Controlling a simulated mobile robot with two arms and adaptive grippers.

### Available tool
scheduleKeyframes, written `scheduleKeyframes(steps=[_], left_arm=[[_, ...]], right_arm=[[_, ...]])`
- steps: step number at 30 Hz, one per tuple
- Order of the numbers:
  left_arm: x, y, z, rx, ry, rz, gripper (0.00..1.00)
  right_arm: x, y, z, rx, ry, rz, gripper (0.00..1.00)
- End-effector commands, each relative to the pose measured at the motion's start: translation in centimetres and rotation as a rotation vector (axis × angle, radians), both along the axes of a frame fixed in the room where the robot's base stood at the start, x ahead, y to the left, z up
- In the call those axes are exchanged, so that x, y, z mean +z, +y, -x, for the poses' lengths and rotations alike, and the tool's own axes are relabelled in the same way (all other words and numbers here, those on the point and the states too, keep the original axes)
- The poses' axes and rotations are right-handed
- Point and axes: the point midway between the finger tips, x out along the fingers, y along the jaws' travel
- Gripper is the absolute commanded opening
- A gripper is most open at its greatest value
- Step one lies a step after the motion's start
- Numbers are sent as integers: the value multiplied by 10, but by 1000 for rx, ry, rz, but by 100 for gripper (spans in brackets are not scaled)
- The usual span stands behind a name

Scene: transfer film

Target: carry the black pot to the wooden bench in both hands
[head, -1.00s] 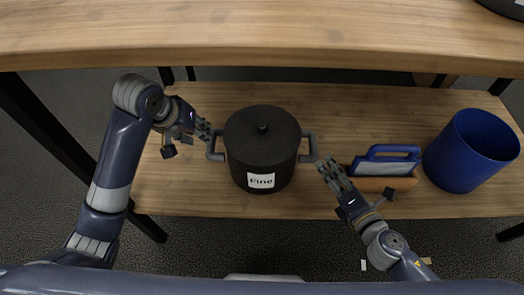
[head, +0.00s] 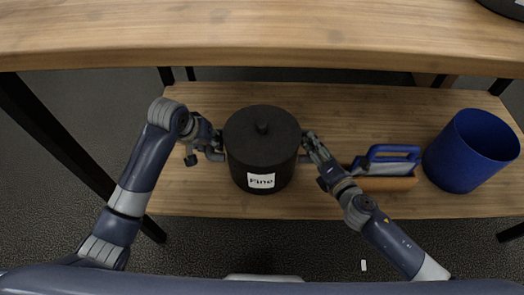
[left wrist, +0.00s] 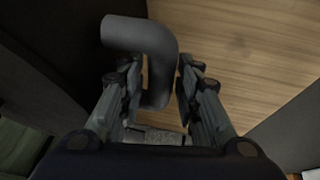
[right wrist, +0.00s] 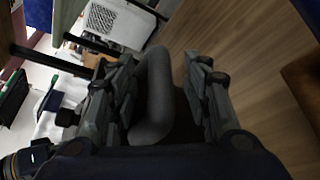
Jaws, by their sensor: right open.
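The black pot (head: 262,150) stands upright on the lower wooden shelf, with its lid on and a white label reading "Fine" on its front. My left gripper (head: 214,143) is at the pot's left handle. In the left wrist view that grey handle (left wrist: 158,60) lies between the two fingers (left wrist: 158,100), with a gap beside it. My right gripper (head: 310,142) is at the right handle, which it mostly hides. In the right wrist view the handle (right wrist: 155,95) lies between the open fingers (right wrist: 165,95), nearer one of them.
The upper wooden top (head: 260,35) overhangs the back of the lower shelf (head: 350,110). A blue-handled brush-like tool (head: 388,165) lies close to my right gripper, and a blue bin (head: 470,150) stands at the right.

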Motion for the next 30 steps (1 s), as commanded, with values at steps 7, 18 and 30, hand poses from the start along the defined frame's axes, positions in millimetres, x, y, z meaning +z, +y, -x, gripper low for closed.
scheduleKeyframes(steps=[7, 18, 30], left_arm=[[-8, -2, -3, -1, 0, 0, 31], [-7, -2, -3, -1, 0, 0, 0], [-2, -2, -6, -1, -12, 3, 0]], right_arm=[[-1, 3, -8, 0, 0, 0, 45], [-2, 3, -7, 0, 0, 0, 6], [4, 3, -9, 3, -11, 5, 0]])
